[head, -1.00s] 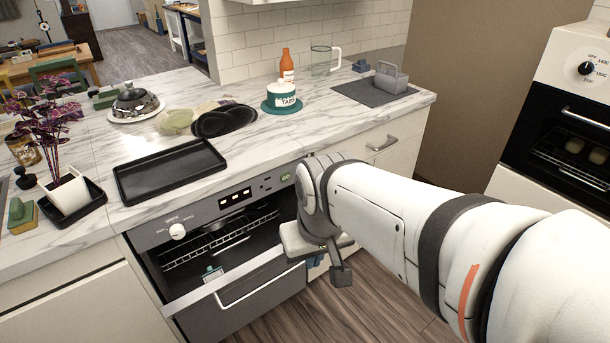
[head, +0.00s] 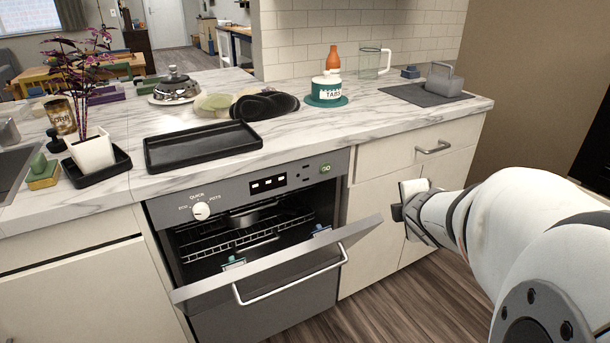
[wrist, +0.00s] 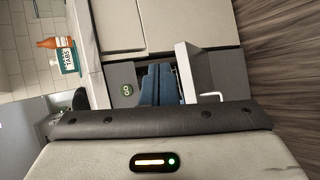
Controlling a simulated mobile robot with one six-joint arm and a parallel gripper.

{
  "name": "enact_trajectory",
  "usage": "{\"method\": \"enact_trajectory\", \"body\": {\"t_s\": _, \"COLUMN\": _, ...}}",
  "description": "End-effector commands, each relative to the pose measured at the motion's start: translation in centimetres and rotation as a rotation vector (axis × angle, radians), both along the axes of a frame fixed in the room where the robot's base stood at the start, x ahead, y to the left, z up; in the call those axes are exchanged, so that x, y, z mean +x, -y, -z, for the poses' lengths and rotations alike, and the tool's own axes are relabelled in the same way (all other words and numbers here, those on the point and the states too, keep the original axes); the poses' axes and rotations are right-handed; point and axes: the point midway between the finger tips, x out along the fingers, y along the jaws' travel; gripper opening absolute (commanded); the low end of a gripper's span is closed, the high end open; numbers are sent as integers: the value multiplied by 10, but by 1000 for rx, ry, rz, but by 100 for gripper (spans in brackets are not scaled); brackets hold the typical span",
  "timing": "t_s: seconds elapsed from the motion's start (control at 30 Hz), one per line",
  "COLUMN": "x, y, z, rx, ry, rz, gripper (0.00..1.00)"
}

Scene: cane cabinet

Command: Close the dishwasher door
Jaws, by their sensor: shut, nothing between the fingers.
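The dishwasher door (head: 265,268) is partly open, tilted outward at its top, with a light bar handle (head: 290,286) on its front. Its rack shows through the gap in the head view. In the wrist view, the door's edge (wrist: 193,70) stands just right of my gripper. My gripper's blue fingers (wrist: 160,85) are shut and empty, in line with the gap between control panel and door. I cannot tell from the picture whether they touch the door. In the head view my wrist is right of the door, and the fingers are not clearly seen.
The control panel (head: 265,184) sits under the marble counter (head: 320,125). A closed drawer front (head: 425,150) and cabinet stand to the right. A black tray (head: 200,147) lies on the counter above. The wooden floor (head: 395,310) in front looks clear.

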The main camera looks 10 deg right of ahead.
Motion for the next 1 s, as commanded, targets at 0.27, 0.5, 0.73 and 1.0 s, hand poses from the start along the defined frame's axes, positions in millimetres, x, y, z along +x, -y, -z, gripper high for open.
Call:
{"method": "enact_trajectory", "body": {"t_s": 0.27, "x": 13, "y": 42, "z": 103, "rx": -768, "ry": 61, "rz": -629, "gripper": 0}}
{"method": "enact_trajectory", "body": {"t_s": 0.5, "x": -13, "y": 36, "z": 159, "rx": -1168, "ry": 191, "rz": -998, "gripper": 0}}
{"method": "enact_trajectory", "body": {"t_s": 0.73, "x": -23, "y": 29, "z": 171, "rx": -1290, "ry": 266, "rz": -1102, "gripper": 0}}
{"method": "enact_trajectory", "body": {"t_s": 1.0, "x": 13, "y": 15, "z": 181, "rx": -1292, "ry": 272, "rz": -1108, "gripper": 0}}
